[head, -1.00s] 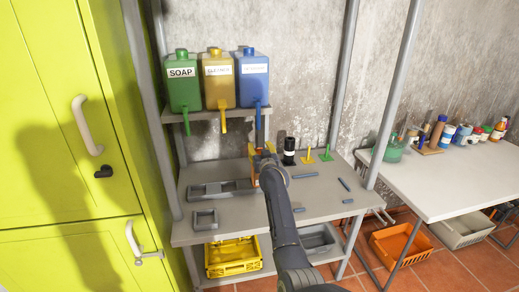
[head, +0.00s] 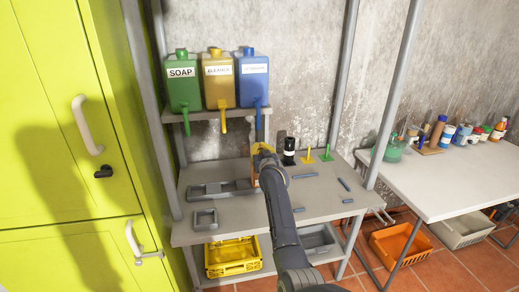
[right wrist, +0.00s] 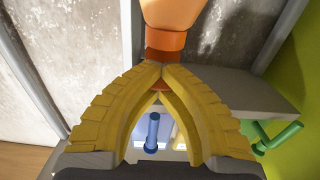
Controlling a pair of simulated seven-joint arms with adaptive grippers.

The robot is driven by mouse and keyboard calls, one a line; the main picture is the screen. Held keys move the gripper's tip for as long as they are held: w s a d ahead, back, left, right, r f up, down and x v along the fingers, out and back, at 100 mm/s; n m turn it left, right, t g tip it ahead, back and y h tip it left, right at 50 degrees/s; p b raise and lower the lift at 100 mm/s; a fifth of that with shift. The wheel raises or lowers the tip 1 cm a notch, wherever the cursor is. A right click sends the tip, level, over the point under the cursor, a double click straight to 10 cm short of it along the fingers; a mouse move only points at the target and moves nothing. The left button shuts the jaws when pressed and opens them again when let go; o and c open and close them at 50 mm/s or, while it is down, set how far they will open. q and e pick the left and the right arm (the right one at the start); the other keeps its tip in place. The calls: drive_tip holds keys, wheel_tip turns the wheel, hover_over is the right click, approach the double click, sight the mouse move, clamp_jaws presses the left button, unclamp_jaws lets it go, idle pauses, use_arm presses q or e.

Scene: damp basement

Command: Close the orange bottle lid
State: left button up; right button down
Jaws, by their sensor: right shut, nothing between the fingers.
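The orange bottle shows in the right wrist view as a pale orange body (right wrist: 172,12) with a deeper orange collar (right wrist: 165,40) and a darker red-brown part at the fingertips. In the head view the orange bottle (head: 254,174) is mostly hidden behind my right gripper (head: 263,148). My right gripper's yellow fingers (right wrist: 160,68) are shut, with their tips together right at the bottle's dark end and nothing between them. I cannot tell whether they touch it or how the lid sits. My left gripper is out of view.
Green (head: 183,85), yellow (head: 219,82) and blue (head: 252,80) dispensers stand on the upper shelf with spouts hanging down. A black bottle (head: 289,150) stands right of the gripper. Grey trays (head: 220,188) lie left. The grey table's (head: 325,205) front right has small loose bars.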

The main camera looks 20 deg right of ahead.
drive_tip(key=shift+f+t, duration=0.15)
drive_tip(key=shift+t, duration=0.15)
drive_tip(key=shift+s+f+t, duration=0.2)
drive_tip(key=shift+f+t, duration=0.25)
drive_tip(key=shift+t, duration=0.45)
drive_tip(key=shift+s+f+t, duration=0.15)
drive_tip(key=shift+f+t, duration=0.25)
drive_tip(key=shift+t, duration=0.5)
drive_tip(key=shift+a+f+t, duration=0.1)
drive_tip(key=shift+f+t, duration=0.3)
drive_tip(key=shift+t, duration=0.5)
drive_tip(key=shift+s+f+t+h, duration=0.2)
drive_tip(key=shift+t+h, duration=0.1)
drive_tip(key=shift+t, duration=0.1)
drive_tip(key=shift+w+r, duration=0.1)
drive_tip(key=shift+r+g, duration=0.4)
drive_tip(key=shift+g, duration=0.5)
drive_tip(key=c, duration=2.2)
unclamp_jaws()
